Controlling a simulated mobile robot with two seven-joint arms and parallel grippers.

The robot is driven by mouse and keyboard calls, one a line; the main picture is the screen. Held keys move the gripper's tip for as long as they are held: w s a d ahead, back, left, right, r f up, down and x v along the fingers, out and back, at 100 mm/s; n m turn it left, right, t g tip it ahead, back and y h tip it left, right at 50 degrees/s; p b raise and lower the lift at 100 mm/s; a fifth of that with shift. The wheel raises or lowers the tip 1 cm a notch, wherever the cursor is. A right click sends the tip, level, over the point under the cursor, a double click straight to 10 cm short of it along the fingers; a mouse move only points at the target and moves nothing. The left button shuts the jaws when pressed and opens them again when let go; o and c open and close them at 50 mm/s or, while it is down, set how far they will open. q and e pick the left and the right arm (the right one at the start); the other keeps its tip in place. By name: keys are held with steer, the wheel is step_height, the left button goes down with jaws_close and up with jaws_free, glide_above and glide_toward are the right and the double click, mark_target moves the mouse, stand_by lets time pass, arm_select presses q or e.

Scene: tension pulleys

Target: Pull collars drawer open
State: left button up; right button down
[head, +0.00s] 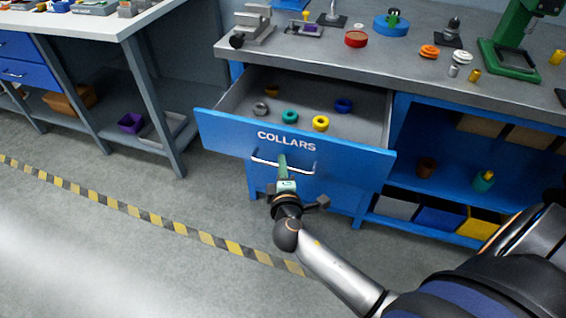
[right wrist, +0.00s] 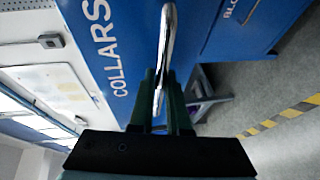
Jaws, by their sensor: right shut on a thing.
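The blue collars drawer (head: 225,135), with "COLLARS" in white on its front, stands well out from the grey-topped workbench. Grey, teal, yellow, blue and brown-orange ring collars lie inside it. Its silver bar handle (head: 305,172) is below the lettering. My right gripper (head: 283,165) is at the middle of the handle. In the right wrist view, the green fingers of my right gripper (right wrist: 160,92) are shut around the handle (right wrist: 165,50), beside the drawer front (right wrist: 95,45). My left gripper is not in view.
The bench top (head: 350,65) carries a vise, a red round dish (head: 356,38), a blue round part and a green press (head: 515,45). Open shelves with bins (head: 440,217) are right of the drawer. A striped floor line (head: 150,215) crosses the clear floor in front.

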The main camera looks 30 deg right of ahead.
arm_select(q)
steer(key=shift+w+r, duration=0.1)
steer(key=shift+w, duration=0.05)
arm_select(e)
steer(key=c, duration=0.9)
jaws_free()
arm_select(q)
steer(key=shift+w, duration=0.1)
